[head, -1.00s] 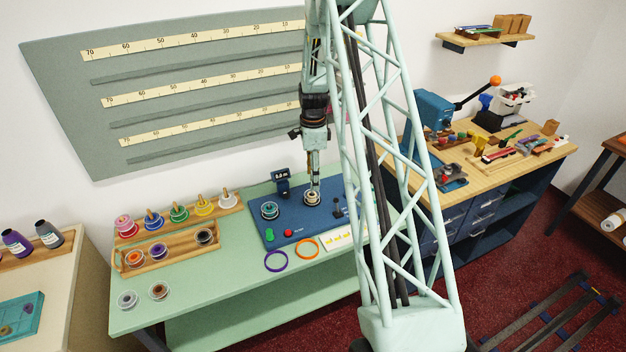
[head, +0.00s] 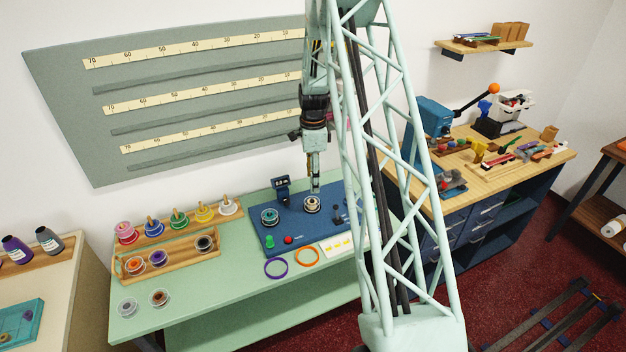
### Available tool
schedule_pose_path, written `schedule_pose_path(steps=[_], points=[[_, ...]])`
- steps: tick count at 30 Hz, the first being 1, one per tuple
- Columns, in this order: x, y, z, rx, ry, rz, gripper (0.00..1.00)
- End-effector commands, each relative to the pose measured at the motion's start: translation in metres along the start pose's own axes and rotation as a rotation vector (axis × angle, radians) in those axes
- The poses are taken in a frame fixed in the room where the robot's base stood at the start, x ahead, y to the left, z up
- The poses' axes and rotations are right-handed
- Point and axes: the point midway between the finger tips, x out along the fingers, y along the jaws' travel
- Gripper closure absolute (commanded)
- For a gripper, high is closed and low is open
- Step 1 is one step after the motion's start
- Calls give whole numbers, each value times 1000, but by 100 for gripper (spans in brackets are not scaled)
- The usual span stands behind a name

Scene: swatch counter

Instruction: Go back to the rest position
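My gripper (head: 315,187) points straight down over the blue machine base (head: 277,238) on the green counter. Its fingertips are just above or at a pale spool (head: 312,204) seated on that base. The fingers are small and seen edge-on, so I cannot tell whether they are open or shut, or whether they touch the spool. My lattice arm stands in front and hides part of the counter's right end.
A second spool (head: 270,216) and a small display (head: 281,184) sit left of my gripper. Purple (head: 276,268) and orange (head: 307,255) rings lie in front. A wooden spool rack (head: 168,258) stands at left. The air above the counter's left half is clear.

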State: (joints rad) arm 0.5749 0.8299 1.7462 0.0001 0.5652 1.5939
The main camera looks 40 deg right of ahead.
Motion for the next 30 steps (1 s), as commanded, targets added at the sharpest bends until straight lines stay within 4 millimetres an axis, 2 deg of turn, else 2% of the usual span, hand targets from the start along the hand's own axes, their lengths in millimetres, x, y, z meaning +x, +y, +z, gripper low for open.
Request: schedule_pose_path(steps=[12,17,23,30], points=[[0,0,0,0,0,0,49],[-8,2,5,-20,0,-4,49],[-33,10,20,-89,0,-16,49],[-74,28,44,-208,1,-36,49]])
